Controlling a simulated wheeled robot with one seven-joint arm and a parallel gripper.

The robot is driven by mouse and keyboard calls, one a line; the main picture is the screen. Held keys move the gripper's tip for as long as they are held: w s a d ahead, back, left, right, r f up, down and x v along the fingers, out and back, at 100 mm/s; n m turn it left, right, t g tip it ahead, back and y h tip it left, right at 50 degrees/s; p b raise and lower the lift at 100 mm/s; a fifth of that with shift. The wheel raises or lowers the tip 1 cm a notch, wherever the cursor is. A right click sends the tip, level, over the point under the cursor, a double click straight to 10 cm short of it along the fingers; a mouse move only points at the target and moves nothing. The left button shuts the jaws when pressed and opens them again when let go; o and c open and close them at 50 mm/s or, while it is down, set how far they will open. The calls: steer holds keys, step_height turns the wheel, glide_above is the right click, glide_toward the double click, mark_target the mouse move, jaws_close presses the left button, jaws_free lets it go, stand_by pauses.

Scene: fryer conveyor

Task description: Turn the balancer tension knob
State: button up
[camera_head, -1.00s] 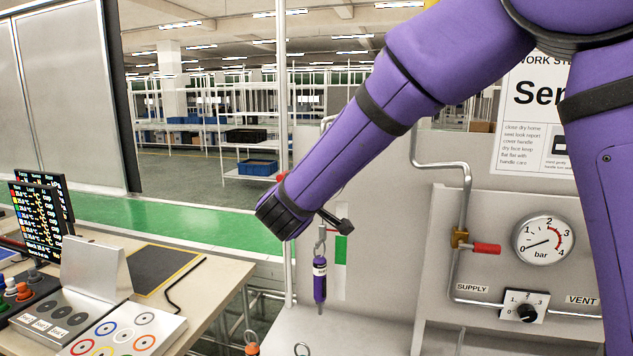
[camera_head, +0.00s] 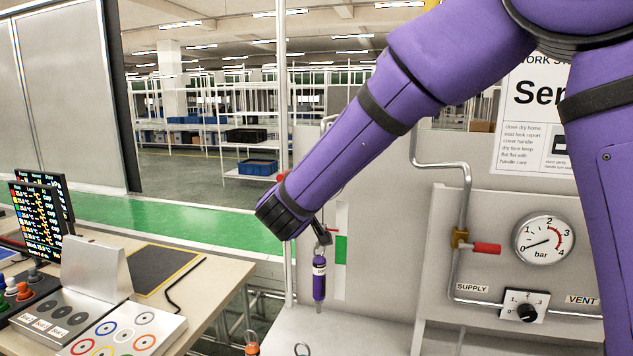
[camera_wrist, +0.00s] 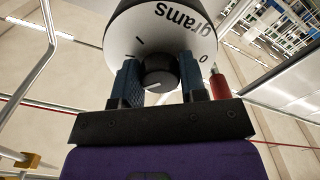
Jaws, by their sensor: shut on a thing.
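The balancer tension knob (camera_wrist: 158,70) is a round black knob with a pale line on it, at the centre of a white dial (camera_wrist: 130,42) marked "grams", "0" and ticks. In the wrist view, my gripper (camera_wrist: 158,78) has one blue finger on each side of the knob and is shut on it. The knob's pale line points to the lower left. In the head view, the dial and knob are hidden behind my forearm. A purple cylindrical tool (camera_head: 319,279) hangs upright from a hook below my wrist.
A red handle (camera_wrist: 218,86) is close to the right finger. A grey panel carries a bar gauge (camera_head: 543,239), a supply selector (camera_head: 525,306) and a red valve handle (camera_head: 486,248). A bench (camera_head: 218,270) with a black mat and button panels stands at the left.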

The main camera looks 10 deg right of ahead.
steer(key=shift+f, duration=0.1)
steer(key=o, duration=0.9)
steer(key=shift+o, duration=0.2)
steer(key=v, duration=1.1)
